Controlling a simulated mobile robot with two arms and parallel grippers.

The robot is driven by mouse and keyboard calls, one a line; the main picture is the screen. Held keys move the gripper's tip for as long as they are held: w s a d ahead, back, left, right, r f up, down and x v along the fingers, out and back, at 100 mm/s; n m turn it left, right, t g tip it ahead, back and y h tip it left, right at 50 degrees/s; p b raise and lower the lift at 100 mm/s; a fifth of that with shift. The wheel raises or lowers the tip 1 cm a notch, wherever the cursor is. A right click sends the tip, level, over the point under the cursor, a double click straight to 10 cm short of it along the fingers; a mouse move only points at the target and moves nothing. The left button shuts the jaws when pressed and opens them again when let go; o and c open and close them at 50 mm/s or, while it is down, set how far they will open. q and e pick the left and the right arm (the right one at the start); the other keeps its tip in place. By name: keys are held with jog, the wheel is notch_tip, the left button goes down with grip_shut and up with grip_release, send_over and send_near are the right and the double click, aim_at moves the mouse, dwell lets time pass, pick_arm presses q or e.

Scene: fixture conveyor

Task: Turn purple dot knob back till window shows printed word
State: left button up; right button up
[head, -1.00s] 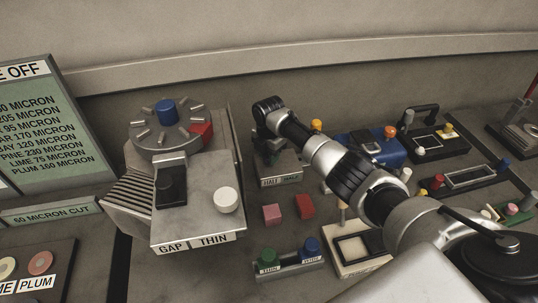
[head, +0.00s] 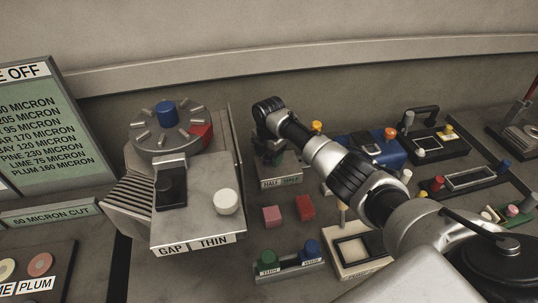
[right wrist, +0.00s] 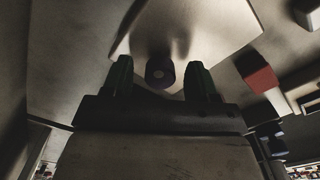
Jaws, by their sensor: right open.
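A small dark purple knob (right wrist: 160,72) with a lighter round spot on its end shows in the right wrist view, in front of a pale grey plate. My right gripper (right wrist: 161,80) is open, with one green finger on each side of the knob. Gaps show between knob and fingers. In the head view the right gripper (head: 272,152) points down over a small fixture (head: 281,171) and hides its knob. A label (head: 281,183) on its front has two short words, the first like HALF. I cannot make out a word in any window. My left gripper is not in view.
A large grey machine (head: 205,190) labelled GAP THIN stands close left, with a dial (head: 167,128) on top. Pink (head: 271,213) and red (head: 305,207) blocks lie in front of the fixture. A blue box (head: 372,148) and several other fixtures stand to the right.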

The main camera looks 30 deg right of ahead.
aim_at(269, 156)
notch_tip(269, 156, up, 11)
jog(key=b, duration=0.1)
jog(key=shift+b, duration=0.3)
jog(key=shift+f, duration=0.1)
